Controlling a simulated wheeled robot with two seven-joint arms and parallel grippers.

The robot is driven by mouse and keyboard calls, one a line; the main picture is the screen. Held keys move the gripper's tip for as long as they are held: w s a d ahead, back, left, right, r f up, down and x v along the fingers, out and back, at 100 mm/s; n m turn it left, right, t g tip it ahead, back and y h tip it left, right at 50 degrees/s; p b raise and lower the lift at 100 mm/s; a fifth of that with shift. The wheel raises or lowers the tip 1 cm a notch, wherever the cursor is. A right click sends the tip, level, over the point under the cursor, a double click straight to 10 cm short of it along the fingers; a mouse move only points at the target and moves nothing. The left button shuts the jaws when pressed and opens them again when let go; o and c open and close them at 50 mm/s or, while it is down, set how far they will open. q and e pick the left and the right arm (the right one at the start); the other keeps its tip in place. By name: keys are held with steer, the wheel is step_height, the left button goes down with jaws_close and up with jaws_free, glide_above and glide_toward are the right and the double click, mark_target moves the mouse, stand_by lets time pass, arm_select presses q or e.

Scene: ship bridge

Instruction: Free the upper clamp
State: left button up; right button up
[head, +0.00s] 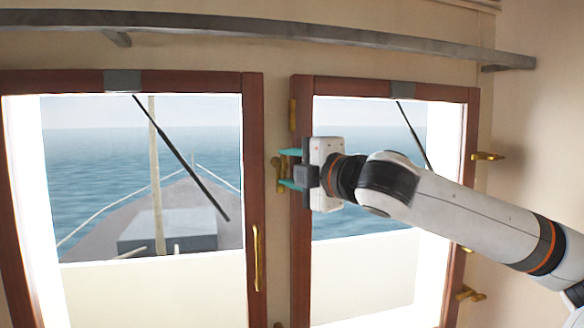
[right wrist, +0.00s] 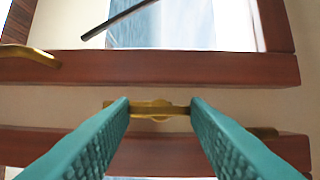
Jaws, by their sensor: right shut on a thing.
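A brass clamp (head: 279,171) sits on the wall strip between the two wooden window frames. My right gripper (head: 287,169), with teal fingers, is at this clamp, one finger above it and one below. In the right wrist view the clamp (right wrist: 150,109) lies between the two fingertips (right wrist: 160,104), and the gripper is shut on it. Another brass clamp (head: 487,156) is at the right edge of the right window, at about the same height. My left gripper is not in view.
The right window frame (head: 301,240) is just behind my right gripper. A brass handle (head: 256,258) stands on the left window's frame. A lower brass clamp (head: 469,293) is at the right. A grey rail (head: 270,29) runs above the windows.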

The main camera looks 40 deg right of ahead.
steer(key=o, duration=1)
steer(key=shift+s+f+b, duration=0.1)
steer(key=shift+s+b, duration=0.2)
steer(key=shift+b, duration=0.1)
steer(key=s+b, duration=0.2)
steer(key=s, duration=0.1)
steer(key=s+a+b, duration=0.1)
steer(key=s+b, duration=0.1)
steer(key=s, duration=0.2)
steer(key=s+b, duration=0.2)
steer(key=s, duration=0.2)
steer(key=shift+s+a, duration=0.15)
steer(key=shift+a, duration=0.05)
